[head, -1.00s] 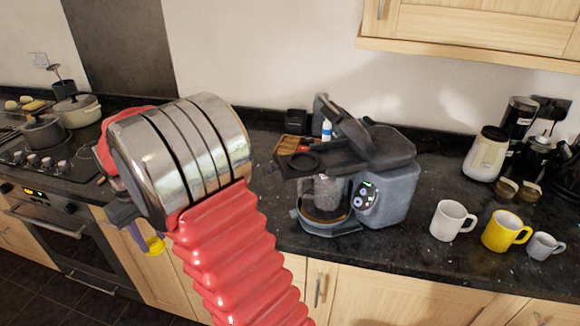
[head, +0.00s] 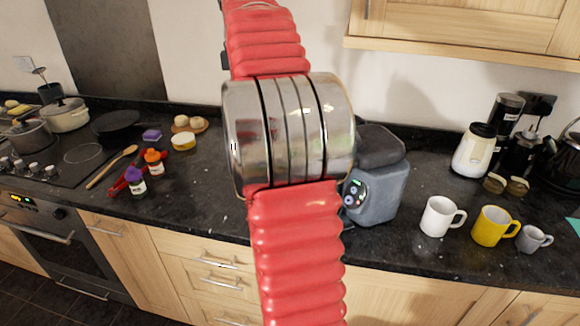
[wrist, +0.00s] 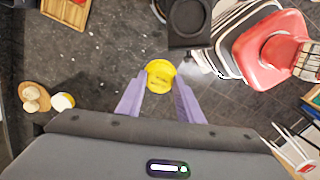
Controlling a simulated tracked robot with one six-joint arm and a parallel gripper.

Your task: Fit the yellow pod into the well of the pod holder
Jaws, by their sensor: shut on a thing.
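The yellow pod (wrist: 160,72) is gripped between the purple fingertips of my gripper (wrist: 160,88) in the wrist view. My gripper is shut on it, and the dark counter shows below. The black pod holder (wrist: 189,18) with its round well is at the top of the wrist view, above and slightly right of the pod in the picture, apart from it. My gripper and the pod do not show there.
A wooden tray (wrist: 67,10) lies at the wrist view's top left. On the counter stand a white mug (head: 438,216), a yellow mug (head: 491,226) and a grey mug (head: 531,239). Purple-lidded (head: 135,182) and orange-lidded (head: 154,162) jars stand left. A cupboard (head: 450,40) hangs upper right.

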